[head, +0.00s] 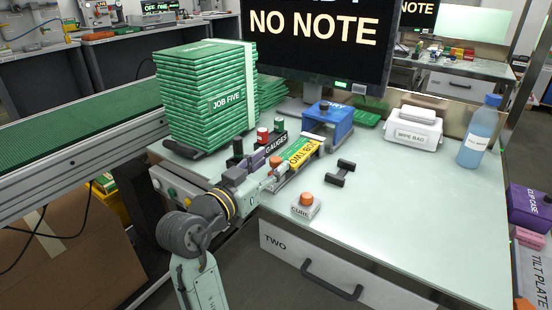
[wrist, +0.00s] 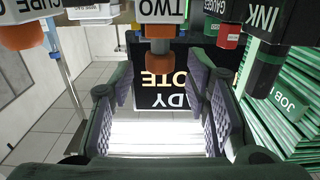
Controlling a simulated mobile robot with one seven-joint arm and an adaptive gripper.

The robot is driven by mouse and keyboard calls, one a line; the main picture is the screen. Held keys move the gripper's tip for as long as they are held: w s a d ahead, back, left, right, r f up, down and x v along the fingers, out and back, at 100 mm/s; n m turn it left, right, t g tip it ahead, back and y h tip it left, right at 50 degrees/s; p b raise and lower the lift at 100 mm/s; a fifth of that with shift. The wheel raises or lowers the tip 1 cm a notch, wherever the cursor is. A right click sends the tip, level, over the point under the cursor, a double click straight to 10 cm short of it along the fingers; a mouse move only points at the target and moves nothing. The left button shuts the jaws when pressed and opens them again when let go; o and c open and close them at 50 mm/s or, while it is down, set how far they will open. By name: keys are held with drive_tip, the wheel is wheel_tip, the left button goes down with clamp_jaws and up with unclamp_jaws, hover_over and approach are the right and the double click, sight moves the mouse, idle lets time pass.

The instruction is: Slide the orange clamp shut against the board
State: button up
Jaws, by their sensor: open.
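The orange clamp knob (head: 275,161) shows in the head view just at the near left end of the green board with its yellow JOB TWO label (head: 303,152). In the wrist view, which is upside down, an orange knob (wrist: 160,62) on a grey stem hangs from a white block marked TWO (wrist: 162,10). My gripper (head: 265,171) is open, its purple pads (wrist: 160,98) on either side of the knob with gaps showing. Any gap between clamp and board is hidden by my gripper.
A white CURE box (head: 305,209) with an orange button stands right of my gripper, near a black handle-shaped piece (head: 341,173). A GAUGES holder (head: 276,145) and the JOB FIVE stack (head: 207,98) stand behind and left. A blue box (head: 328,121) is behind.

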drive_tip(key=v, duration=0.8)
drive_tip(key=shift+s, duration=0.2)
drive_tip(key=shift+a, duration=0.15)
